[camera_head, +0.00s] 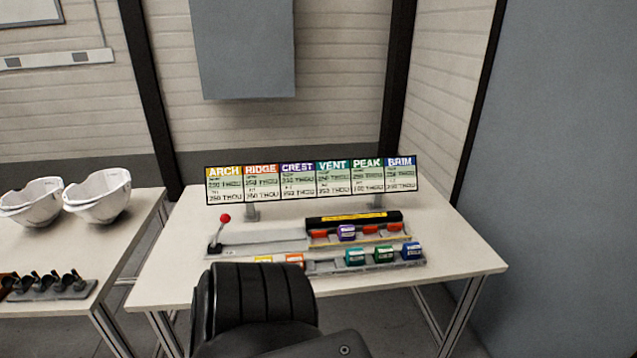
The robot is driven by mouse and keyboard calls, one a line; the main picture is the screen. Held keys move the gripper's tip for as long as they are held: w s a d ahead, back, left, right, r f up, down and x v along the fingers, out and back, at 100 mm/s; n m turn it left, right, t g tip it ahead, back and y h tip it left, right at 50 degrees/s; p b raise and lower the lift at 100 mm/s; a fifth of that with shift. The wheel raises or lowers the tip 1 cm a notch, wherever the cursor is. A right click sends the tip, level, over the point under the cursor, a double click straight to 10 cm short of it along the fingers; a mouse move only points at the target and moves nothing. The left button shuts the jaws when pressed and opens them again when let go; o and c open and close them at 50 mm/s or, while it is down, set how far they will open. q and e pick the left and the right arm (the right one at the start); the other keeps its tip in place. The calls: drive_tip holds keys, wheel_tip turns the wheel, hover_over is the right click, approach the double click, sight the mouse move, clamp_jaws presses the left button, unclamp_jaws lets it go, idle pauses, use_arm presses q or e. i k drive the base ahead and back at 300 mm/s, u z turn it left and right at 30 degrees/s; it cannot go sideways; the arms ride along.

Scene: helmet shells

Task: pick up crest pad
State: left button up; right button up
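The sign's CREST column is purple, and a purple block (346,232), which I take as the crest pad, sits in the rear fixture (402,240) among red pieces. The front rack (400,264) holds a yellow block (263,259), an orange-red block (294,260), a teal block (355,257), a green block (384,254) and a blue block (412,251). A gap shows between the orange-red and teal blocks. Neither of my grippers is visible. A dark part of my own body covers the table's front edge and hides what is behind it.
A sign board (310,181) stands on posts behind the fixture. A red-knobbed lever (224,218) is at the fixture's left. The table (465,262) is bare at right. White helmet shells (97,198) and a rack of black knobs (50,285) are on the left table.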

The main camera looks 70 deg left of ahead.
sight(346, 232)
drive_tip(key=u, duration=0.95)
